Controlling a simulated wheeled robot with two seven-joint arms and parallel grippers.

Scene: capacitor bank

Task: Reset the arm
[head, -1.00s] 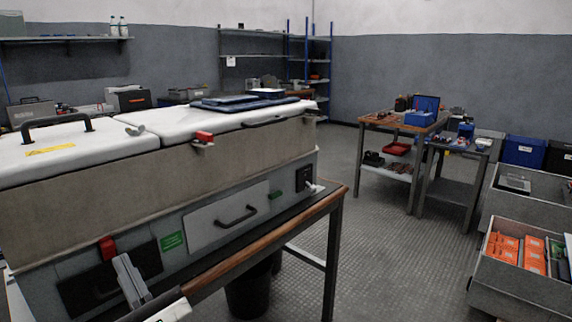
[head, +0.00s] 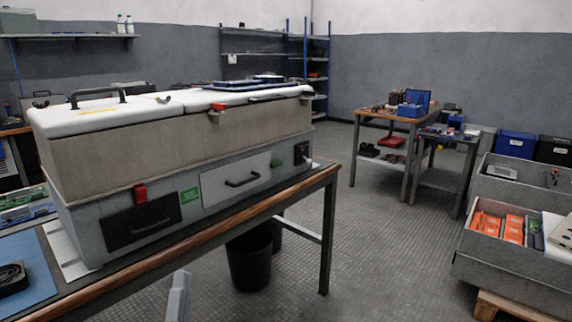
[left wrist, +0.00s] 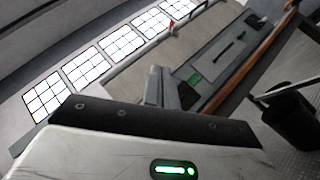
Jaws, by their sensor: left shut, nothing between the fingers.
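The capacitor bank, a long grey and tan case (head: 180,148) with a white lid, stands on a workbench with its lid down. My left gripper (head: 180,292) shows as a grey piece at the bottom edge of the head view, in front of the bench and apart from the case. In the left wrist view my left gripper (left wrist: 163,88) has its grey fingers together with nothing held. The case front also shows there, tilted, behind the fingers. My right gripper is in neither view.
The workbench's wooden front edge (head: 215,232) runs across the left half. A black bin (head: 249,262) stands under it. Grey crates (head: 515,271) with orange boxes stand at the right, and two small tables further back. The floor between is clear.

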